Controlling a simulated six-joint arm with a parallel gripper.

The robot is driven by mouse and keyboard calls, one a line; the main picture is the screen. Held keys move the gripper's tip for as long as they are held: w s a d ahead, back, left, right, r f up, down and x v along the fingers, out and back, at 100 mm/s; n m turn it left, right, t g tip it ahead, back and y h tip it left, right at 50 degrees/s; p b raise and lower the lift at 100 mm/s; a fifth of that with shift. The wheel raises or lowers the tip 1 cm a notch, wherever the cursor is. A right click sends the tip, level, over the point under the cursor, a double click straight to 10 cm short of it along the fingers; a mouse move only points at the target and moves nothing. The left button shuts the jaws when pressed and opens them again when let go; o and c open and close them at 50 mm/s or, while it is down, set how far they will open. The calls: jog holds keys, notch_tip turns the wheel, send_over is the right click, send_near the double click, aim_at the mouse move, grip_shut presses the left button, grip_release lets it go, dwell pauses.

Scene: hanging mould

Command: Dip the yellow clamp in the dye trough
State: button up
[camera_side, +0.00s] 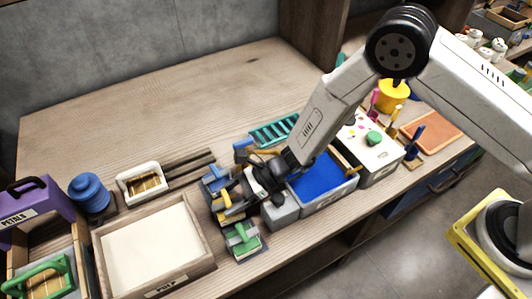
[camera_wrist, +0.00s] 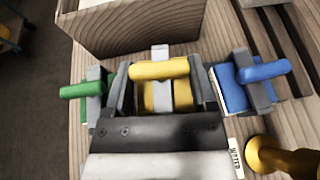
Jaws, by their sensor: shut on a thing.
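The yellow clamp (camera_wrist: 160,70) stands between the two fingers of my gripper (camera_wrist: 161,92) in the wrist view, and the fingers are shut on it. In the side view my gripper (camera_side: 238,197) reaches down over the yellow clamp (camera_side: 226,201), which sits in a row between a blue clamp and a green clamp; its lower part is partly hidden. I cannot tell whether it touches what is below it. The dye trough (camera_side: 324,207), a grey box filled with bright blue, stands to the right of my gripper, partly behind my arm.
The green clamp (camera_wrist: 82,90) and blue clamp (camera_wrist: 249,72) are close on either side of my fingers. The wooden pulp tray (camera_side: 205,246) is to the left. A grey block (camera_side: 280,212) stands between my gripper and the trough. The table's back left is clear.

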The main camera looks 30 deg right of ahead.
aim_at(241, 198)
jog(key=shift+f, duration=0.7)
jog(key=shift+f, duration=0.15)
jog(key=o, duration=1.2)
jog(key=shift+o, duration=0.2)
jog(key=shift+d, duration=0.15)
jog(key=shift+d+r, duration=0.25)
jog(key=shift+d, duration=0.3)
jog(key=shift+v, duration=0.9)
notch_tip(241, 198, up, 5)
jog(key=shift+s+a+r, duration=0.1)
jog(key=shift+a, duration=0.1)
jog(key=shift+r, duration=0.85)
jog(key=shift+d, duration=0.15)
